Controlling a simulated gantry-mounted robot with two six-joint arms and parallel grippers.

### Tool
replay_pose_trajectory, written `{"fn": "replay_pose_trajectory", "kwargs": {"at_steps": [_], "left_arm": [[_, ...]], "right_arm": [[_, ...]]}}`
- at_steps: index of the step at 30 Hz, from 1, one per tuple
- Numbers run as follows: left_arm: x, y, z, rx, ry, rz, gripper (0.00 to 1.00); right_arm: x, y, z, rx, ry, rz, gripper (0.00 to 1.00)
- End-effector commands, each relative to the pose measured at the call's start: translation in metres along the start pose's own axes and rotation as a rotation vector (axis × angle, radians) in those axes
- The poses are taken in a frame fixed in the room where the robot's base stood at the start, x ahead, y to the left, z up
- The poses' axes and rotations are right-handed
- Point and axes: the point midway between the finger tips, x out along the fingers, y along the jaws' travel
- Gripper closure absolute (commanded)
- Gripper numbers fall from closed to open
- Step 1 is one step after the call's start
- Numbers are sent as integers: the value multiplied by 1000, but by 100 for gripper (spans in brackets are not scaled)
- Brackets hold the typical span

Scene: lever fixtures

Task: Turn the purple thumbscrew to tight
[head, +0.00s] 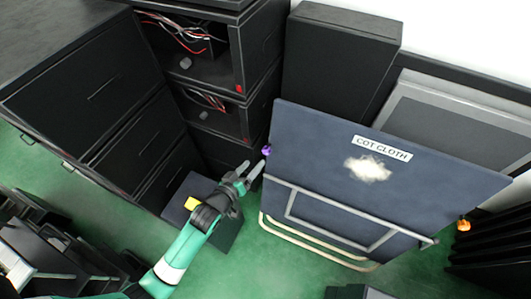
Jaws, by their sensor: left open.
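The purple thumbscrew (266,151) is a small knob at the left edge of the dark blue cot cloth panel (310,135). My left gripper (250,169) is open, with its two grey fingers pointing up and right toward the thumbscrew. The fingertips are close below and left of it, and I cannot tell whether they touch it. Whether the thumbscrew is loose or tight cannot be read from here. My right gripper is not in view.
An orange knob (463,225) is at the panel's right edge. A grey tube frame (345,217) crosses the panel's lower front. Black cabinets (95,95) with open bays and wires stand at the left and back.

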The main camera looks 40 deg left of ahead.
Motion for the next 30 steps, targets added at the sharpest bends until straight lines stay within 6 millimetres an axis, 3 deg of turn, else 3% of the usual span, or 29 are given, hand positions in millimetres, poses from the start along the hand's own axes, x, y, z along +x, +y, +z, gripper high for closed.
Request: {"fn": "replay_pose_trajectory", "kwargs": {"at_steps": [6,12,16,24,30], "left_arm": [[52,-2,4,-1,2,1,33],[88,-2,3,0,2,2,33],[98,0,1,0,1,1,33],[99,0,0,0,0,1,33],[99,0,0,0,0,1,69]], "right_arm": [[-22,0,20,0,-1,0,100],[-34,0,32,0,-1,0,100],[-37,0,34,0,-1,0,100],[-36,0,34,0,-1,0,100],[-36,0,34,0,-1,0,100]]}}
